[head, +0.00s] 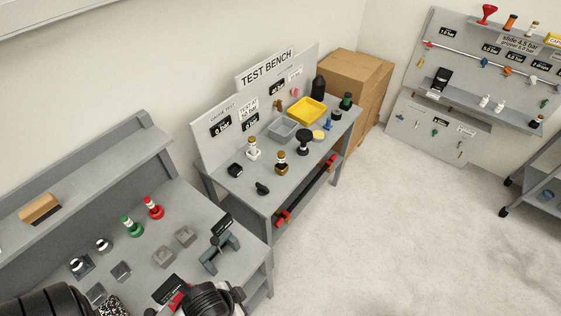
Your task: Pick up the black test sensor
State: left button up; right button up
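Several small black items stand on the test bench (222,178), and I cannot tell which of them is the test sensor. A low black block (235,170) sits near the bench's left end. A small black piece (262,188) lies near the front edge. A black knob-shaped part (304,142) stands further right, and a taller black piece (318,88) stands at the back. Dark ribbed parts, apparently of my arms, show at the bottom edge. Neither gripper's fingers can be made out.
A nearer workbench (205,205) holds a green and a red fitting, grey blocks and a clamp-like device (219,250). Cardboard boxes (352,80) stand behind. The floor (400,220) on the right is clear.

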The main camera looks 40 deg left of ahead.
jog(key=shift+a, duration=0.1)
jog(key=o, duration=0.6)
jog(key=shift+c, duration=0.2)
